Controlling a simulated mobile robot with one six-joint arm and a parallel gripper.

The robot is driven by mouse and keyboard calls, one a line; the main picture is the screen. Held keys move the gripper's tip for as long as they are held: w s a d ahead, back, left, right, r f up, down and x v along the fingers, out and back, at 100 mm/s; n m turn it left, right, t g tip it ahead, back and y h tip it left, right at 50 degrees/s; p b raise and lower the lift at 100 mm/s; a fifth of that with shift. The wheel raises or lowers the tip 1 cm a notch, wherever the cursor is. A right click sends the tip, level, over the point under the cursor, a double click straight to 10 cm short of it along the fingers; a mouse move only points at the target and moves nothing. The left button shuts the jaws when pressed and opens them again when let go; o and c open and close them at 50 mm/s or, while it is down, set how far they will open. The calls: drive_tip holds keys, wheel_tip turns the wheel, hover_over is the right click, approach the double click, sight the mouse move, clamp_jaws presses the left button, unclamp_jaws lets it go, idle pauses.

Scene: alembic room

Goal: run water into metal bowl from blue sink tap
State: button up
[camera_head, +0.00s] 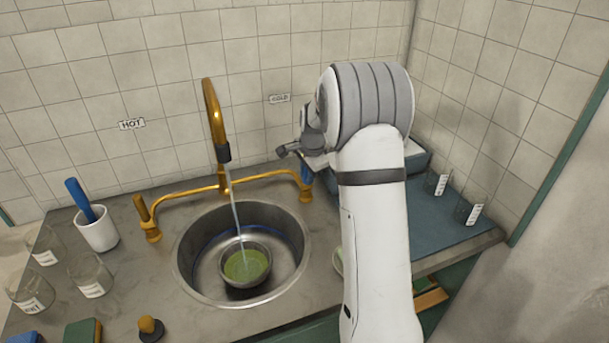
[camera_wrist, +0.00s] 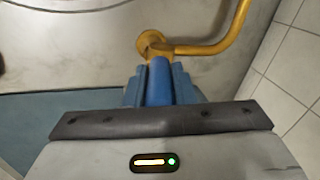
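The metal bowl (camera_head: 263,252) stands upright in the round sink (camera_head: 190,278) and holds greenish liquid. A stream of water (camera_head: 237,205) runs from the brass spout (camera_head: 217,125) into it. The blue tap handle (camera_wrist: 158,82) is on the right, cold side, on a brass fitting; a bit of its blue shows in the head view (camera_head: 306,176). My gripper (camera_wrist: 158,72) has its two blue-grey fingers on either side of the handle, seemingly pressed against it. In the head view my gripper is partly hidden by my arm.
The other tap handle (camera_head: 142,208) is brass-coloured, at left below the HOT label (camera_head: 131,124). A white cup (camera_head: 98,229) with a blue-handled tool and glass beakers (camera_head: 90,277) stand left of the sink. More beakers (camera_head: 466,207) stand at right by the tiled wall.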

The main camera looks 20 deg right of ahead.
drive_tip(key=o, duration=0.5)
drive_tip(key=shift+d, duration=0.1)
drive_tip(key=shift+c, duration=0.2)
drive_tip(key=v, duration=0.7)
drive_tip(key=shift+r+b, duration=0.35)
drive_tip(key=shift+s, duration=0.15)
